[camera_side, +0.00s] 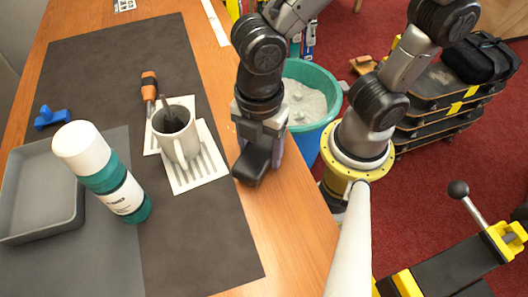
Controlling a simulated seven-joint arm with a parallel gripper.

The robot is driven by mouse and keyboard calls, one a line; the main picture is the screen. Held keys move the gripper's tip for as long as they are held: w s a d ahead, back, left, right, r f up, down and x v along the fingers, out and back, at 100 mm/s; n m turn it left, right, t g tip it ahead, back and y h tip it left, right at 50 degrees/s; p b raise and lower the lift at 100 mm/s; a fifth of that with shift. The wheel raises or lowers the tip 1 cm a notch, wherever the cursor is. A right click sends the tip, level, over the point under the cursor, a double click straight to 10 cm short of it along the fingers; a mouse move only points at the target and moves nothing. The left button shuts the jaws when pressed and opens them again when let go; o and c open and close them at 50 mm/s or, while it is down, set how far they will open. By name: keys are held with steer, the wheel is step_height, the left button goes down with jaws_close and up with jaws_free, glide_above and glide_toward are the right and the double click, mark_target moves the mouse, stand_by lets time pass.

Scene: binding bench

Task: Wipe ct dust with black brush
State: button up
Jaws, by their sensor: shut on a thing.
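My gripper (251,172) points down at the right edge of the dark mat, near the wooden bench edge. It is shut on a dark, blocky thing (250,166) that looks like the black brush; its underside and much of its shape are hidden. I cannot tell whether it touches the bench. No dust is clear to see on the bench from this view.
A teal bin (330,76) stands behind my gripper.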

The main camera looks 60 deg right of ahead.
steer(key=shift+w+d, duration=4.05)
steer(key=shift+d, duration=0.05)
steer(key=shift+s+a, duration=4.65)
steer(key=shift+a, duration=0.55)
steer(key=shift+w+d, duration=4.75)
steer(key=shift+w, duration=0.1)
steer(key=shift+s+a, duration=4.7)
steer(key=shift+s+a+r, duration=0.1)
steer(key=shift+a+r, duration=0.05)
steer(key=shift+r, duration=4)
